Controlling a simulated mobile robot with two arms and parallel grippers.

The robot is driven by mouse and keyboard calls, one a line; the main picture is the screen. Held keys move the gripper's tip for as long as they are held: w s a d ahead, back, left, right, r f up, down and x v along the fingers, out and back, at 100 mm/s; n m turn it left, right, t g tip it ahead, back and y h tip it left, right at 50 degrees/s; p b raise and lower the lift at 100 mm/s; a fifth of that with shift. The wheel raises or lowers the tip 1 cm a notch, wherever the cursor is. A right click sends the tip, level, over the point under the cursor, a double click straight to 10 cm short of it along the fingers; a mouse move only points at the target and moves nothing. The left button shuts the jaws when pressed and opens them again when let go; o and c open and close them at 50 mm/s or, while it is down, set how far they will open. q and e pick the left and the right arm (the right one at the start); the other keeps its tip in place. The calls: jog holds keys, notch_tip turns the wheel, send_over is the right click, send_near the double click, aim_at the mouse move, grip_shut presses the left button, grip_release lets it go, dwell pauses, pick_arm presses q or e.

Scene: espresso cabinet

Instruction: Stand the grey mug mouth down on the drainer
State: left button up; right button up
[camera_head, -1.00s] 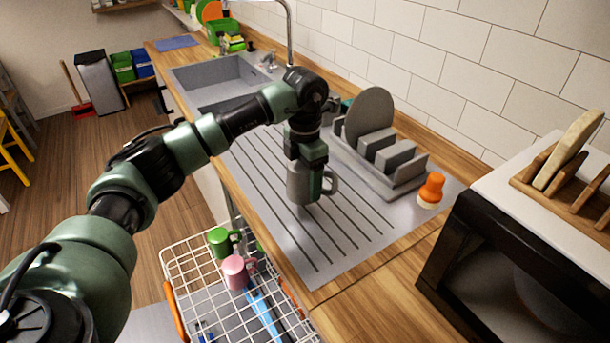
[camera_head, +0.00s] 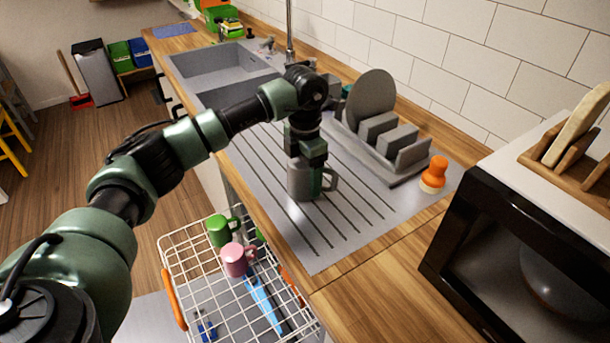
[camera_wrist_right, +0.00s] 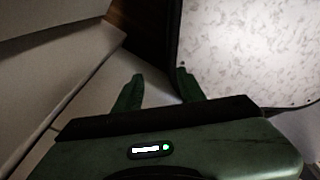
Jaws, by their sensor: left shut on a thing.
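The grey mug (camera_head: 298,184) is at the ribbed metal drainer (camera_head: 325,242) in the head view, its axis about vertical and its handle to the right. My left gripper (camera_head: 315,178) comes down from above and is shut on the mug. The gripper hides part of the mug's top, and I cannot tell which end the mouth is. Its lower end is at or just above the drainer; contact is unclear. In the right wrist view, my right gripper (camera_wrist_right: 160,88) has its two fingers apart with nothing between them.
A grey rack (camera_head: 395,160) with a plate (camera_head: 370,100) stands behind the mug. An orange-topped brush (camera_head: 433,175) is at the drainer's right. A wire basket (camera_head: 180,262) with a green mug (camera_head: 219,231) and a pink mug (camera_head: 234,260) is below the counter. The drainer's front is clear.

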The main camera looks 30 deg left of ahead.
pick_arm(q)
jog(key=shift+f, duration=0.2)
jog(key=o, duration=1.8)
notch_tip(320, 180, up, 8)
jog(key=shift+f+b, duration=0.1)
jog(key=shift+b, duration=0.7)
